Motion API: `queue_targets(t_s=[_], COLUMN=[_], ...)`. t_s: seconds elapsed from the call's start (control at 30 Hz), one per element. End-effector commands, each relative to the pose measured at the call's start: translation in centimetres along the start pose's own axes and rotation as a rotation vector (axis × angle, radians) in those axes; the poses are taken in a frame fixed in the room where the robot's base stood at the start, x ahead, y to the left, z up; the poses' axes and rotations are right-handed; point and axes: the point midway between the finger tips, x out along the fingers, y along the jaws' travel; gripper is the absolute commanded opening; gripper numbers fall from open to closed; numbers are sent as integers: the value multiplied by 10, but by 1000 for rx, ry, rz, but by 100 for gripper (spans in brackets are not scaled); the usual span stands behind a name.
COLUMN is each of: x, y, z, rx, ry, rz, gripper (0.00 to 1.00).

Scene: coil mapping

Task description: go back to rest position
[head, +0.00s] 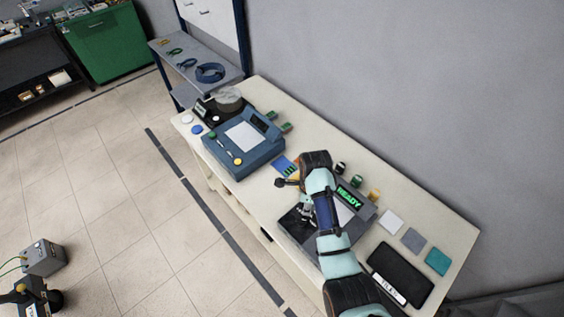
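My gripper (306,214) is at the end of my teal and black arm, which reaches in from the bottom right. It hangs over the left part of a dark grey device (304,236) whose green display (349,198) reads "READY". The gripper is small and dark here, and my arm hides part of the device. I cannot tell whether its fingers are apart or hold anything, or whether they touch the device.
A pale workbench (270,205) runs along the grey wall. A blue instrument (243,146) and a black device (222,105) stand to the left. Square pads (438,261) and a black tray (400,262) lie at the right. Small bottles (357,181) stand behind my arm.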

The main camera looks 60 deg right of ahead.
Motion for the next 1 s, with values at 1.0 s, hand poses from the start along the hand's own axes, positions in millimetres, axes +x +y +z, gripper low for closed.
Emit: queue_targets(t_s=[1.0], x=[-240], y=[308], z=[247], rx=[-2308], ry=[209], rz=[-1379], gripper=[39])
